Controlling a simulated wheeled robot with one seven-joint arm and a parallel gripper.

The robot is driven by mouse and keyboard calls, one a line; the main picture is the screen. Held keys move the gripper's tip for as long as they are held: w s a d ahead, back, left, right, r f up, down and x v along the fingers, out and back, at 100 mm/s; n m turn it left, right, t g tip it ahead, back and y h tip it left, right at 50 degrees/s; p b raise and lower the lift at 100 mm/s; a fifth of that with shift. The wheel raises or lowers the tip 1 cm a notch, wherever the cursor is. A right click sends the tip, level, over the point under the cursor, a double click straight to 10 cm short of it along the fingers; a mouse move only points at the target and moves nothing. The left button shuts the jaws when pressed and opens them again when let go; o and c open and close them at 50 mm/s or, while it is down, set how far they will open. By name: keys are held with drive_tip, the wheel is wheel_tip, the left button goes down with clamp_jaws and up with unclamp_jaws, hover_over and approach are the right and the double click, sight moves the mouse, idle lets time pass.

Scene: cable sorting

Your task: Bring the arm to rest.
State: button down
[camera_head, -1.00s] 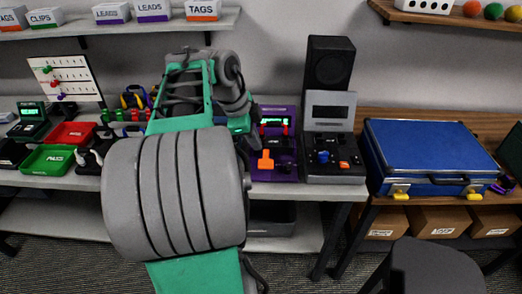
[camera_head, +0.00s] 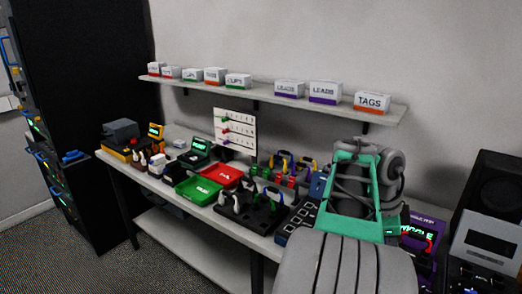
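My arm rises from the bottom right of the head view, its large grey ribbed link in front and its teal frame and grey joints above. The arm is folded up over the right part of the bench. My gripper's fingertips are not visible; the arm's own links hide them or they lie out of sight. I cannot see anything held. A purple tester (camera_head: 424,240) with a green-lit display stands just right of the arm, partly covered by it.
The white bench (camera_head: 228,260) holds a green tray (camera_head: 199,190), a red tray (camera_head: 222,174) and a black rack (camera_head: 251,212) of cable ends. A shelf (camera_head: 270,99) with labelled boxes hangs above. A dark cabinet (camera_head: 82,105) stands left. Floor is clear in front.

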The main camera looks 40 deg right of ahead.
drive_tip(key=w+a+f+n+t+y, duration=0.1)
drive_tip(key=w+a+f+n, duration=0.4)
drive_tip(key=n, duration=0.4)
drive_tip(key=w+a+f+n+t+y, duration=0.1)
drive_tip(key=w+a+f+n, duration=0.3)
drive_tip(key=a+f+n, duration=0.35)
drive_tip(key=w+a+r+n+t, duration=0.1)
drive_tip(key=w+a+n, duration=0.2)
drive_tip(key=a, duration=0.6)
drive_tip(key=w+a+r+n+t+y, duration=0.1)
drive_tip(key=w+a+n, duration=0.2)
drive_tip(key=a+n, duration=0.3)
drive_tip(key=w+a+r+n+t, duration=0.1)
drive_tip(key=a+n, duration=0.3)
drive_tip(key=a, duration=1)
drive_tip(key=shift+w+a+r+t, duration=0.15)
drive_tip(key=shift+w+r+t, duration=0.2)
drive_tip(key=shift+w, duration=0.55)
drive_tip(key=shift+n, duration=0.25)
